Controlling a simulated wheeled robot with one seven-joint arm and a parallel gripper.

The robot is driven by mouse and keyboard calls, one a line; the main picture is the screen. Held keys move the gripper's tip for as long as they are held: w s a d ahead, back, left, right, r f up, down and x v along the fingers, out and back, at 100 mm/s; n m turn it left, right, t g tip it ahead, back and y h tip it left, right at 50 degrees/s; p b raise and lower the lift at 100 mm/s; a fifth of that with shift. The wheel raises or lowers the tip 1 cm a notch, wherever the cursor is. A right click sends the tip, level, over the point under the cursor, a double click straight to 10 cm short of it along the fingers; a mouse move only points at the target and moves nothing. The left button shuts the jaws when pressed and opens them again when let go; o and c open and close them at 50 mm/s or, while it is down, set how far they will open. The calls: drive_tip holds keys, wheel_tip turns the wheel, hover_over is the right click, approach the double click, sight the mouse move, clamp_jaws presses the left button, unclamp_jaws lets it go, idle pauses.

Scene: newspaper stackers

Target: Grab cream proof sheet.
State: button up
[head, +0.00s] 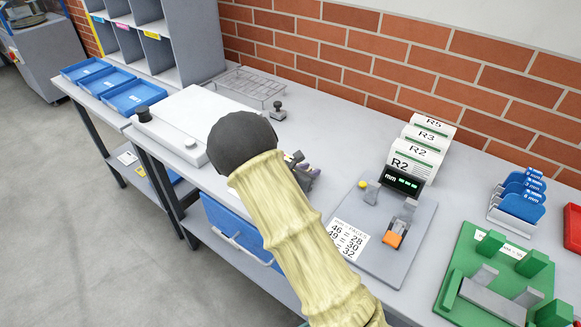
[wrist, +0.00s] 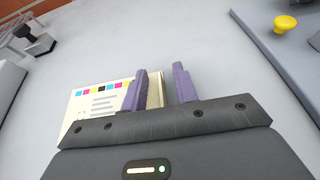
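In the wrist view, the cream proof sheet (wrist: 98,101) lies on the grey bench top, with a strip of colour patches along its top edge and grey text lines. My gripper (wrist: 164,82) has two purple fingers standing apart, so it is open. The left finger overlaps the sheet's right part. A narrow cream piece shows between the fingers, close to the left finger, with a gap to the right finger; whether it belongs to the sheet I cannot tell. In the head view my arm hides the sheet, and only part of my gripper (head: 302,170) shows.
On the bench, a grey board (head: 384,262) with a small display stands right of my gripper. A white machine (head: 187,128) is to the left. A wire rack (head: 248,87) and a dark stamp (head: 278,110) are behind. A green fixture (head: 500,275) is far right.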

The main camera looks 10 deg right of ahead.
idle(0.3)
clamp_jaws()
drive_tip(key=shift+r, duration=0.1)
wheel_tip(320, 180, up, 10)
drive_tip(key=shift+f, duration=0.1)
idle(0.5)
idle(0.4)
